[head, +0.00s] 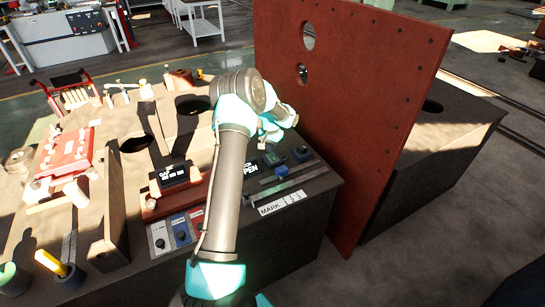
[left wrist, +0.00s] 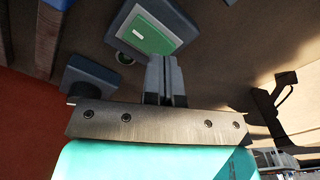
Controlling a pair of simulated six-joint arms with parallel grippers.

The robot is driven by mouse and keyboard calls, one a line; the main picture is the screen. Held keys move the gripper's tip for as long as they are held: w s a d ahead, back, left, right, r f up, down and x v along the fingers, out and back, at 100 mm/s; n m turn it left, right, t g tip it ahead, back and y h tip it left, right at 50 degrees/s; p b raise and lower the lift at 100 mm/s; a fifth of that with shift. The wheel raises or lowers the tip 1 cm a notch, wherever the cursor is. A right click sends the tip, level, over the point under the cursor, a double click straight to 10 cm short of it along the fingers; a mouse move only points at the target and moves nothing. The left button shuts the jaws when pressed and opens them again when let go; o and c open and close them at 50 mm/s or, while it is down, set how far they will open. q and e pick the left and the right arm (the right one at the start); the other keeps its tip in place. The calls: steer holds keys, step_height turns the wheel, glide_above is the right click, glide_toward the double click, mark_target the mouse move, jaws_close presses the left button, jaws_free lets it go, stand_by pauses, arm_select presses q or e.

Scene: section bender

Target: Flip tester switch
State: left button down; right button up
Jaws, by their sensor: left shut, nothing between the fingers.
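My left gripper (head: 266,142) reaches over the bench's right part in the head view, with the arm covering some of the bench. In the left wrist view its two fingers (left wrist: 166,62) are pressed together, shut and empty. Just beyond the fingertips is a box with a green face (left wrist: 152,38), probably the tester. A small round part (left wrist: 125,58) at its lower edge may be the switch; its position is too small to tell. Contact cannot be told. In the head view a small green-topped item (head: 271,159) lies below the gripper. My right gripper is not in view.
A tall red plate (head: 345,95) with holes stands close right of the gripper. A label reading "MARK" (head: 280,204) is at the front. A black display (head: 173,177) and a switch panel (head: 178,233) lie left of my arm.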

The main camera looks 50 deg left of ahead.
arm_select(q)
steer(key=shift+f, duration=1.05)
stand_by(0.8)
steer(key=shift+r, duration=3.55)
